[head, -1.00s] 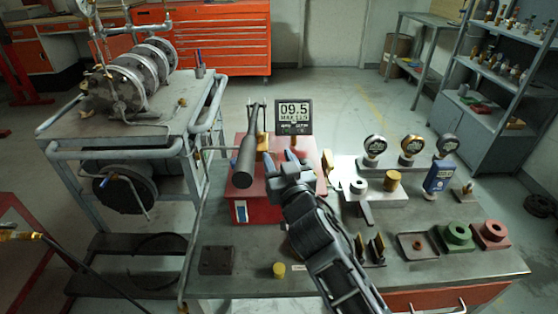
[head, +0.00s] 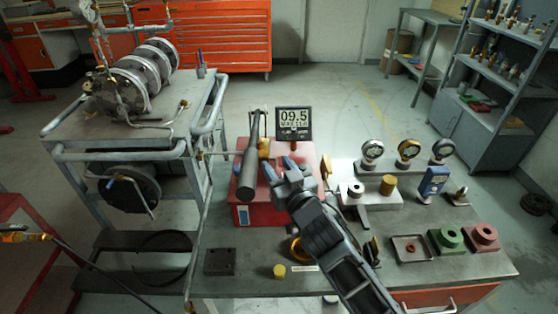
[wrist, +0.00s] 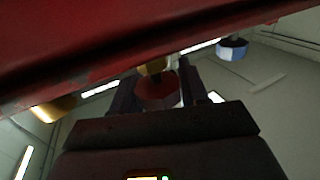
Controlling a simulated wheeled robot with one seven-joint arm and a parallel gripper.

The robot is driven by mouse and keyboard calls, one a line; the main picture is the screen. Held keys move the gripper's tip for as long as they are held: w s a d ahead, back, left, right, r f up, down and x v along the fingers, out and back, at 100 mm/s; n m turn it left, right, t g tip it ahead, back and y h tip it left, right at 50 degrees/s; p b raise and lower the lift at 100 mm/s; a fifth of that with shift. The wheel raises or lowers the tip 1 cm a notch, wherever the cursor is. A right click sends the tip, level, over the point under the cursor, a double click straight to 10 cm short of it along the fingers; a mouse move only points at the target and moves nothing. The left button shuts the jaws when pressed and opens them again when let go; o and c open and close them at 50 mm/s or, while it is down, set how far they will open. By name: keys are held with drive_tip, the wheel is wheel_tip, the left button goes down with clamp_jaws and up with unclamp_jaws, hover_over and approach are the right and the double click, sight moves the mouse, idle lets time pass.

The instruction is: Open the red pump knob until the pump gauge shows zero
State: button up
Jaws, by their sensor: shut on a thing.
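The red pump (head: 258,215) stands on the bench with a black-gripped lever (head: 249,175) on top. Its digital gauge (head: 294,121) stands behind it and reads 09.5. My gripper (head: 279,167) is at the pump's top right, its blue fingertips pointing at the pump. The wrist view shows the dark red knob (wrist: 157,92) between the two fingers, with the gripper (wrist: 160,92) shut on it. A brass fitting (wrist: 152,66) shows just beyond the knob.
Several dial gauges (head: 408,150) stand at the bench's right, near a blue calibrator (head: 433,181). Green (head: 447,238) and red (head: 484,236) blocks lie at the right front. A pipe cart (head: 72,130) stands close on the left.

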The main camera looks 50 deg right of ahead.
drive_tip(key=shift+w+a+n+t+y+p, duration=0.15)
drive_tip(key=shift+n+t+y+p, duration=0.25)
drive_tip(key=shift+n+y+p, duration=0.35)
drive_tip(key=shift+s+a+n+t+y+p, duration=0.1)
drive_tip(key=shift+n+t+y+p, duration=0.35)
drive_tip(key=shift+y, duration=0.5)
drive_tip(key=shift+a+f+n+t+y, duration=0.15)
drive_tip(key=shift+n+y, duration=1.15)
drive_tip(key=shift+y, duration=0.75)
drive_tip(key=shift+a+r+n+t+y, duration=0.15)
drive_tip(key=shift+n+y, duration=1.15)
drive_tip(key=shift+y, duration=0.75)
drive_tip(key=o, duration=1)
